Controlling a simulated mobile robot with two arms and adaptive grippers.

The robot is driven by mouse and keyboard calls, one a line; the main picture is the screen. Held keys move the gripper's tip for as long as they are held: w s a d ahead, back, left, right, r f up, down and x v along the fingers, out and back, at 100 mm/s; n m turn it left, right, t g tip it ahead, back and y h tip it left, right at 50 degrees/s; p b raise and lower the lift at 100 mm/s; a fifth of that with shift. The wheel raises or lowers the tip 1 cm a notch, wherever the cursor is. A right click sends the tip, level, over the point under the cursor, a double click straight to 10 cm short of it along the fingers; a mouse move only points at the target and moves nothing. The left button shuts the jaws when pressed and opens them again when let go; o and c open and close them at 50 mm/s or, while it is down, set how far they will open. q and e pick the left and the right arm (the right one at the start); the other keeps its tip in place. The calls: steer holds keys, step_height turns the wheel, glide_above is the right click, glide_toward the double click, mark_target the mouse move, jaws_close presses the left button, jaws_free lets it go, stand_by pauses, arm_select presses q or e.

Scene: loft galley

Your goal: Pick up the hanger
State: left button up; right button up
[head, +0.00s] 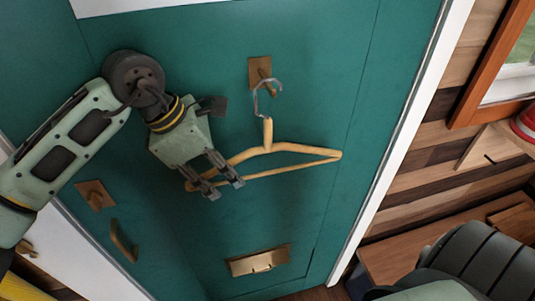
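A light wooden hanger (290,148) with a metal hook hangs from a brass wall hook (262,72) on a teal door, slightly tilted. My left gripper (225,188) is at the hanger's left end, in front of it. Its two fingers point down and are spread apart, and they overlap the hanger's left arm and lower bar. Part of that end is hidden behind the gripper. I cannot tell whether the fingers touch the wood. My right gripper is not in view.
The teal door (325,60) carries a brass handle (123,241), a small brass plate (95,194) and a brass mail slot (258,261). A wood-plank wall (425,150) and a wooden surface (400,250) lie to the right. The door face right of the hanger is clear.

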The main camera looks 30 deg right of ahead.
arm_select(q)
steer(key=shift+d+f, duration=0.1)
steer(key=shift+f, duration=0.1)
jaws_close()
steer(key=shift+r, duration=0.15)
stand_by(0.4)
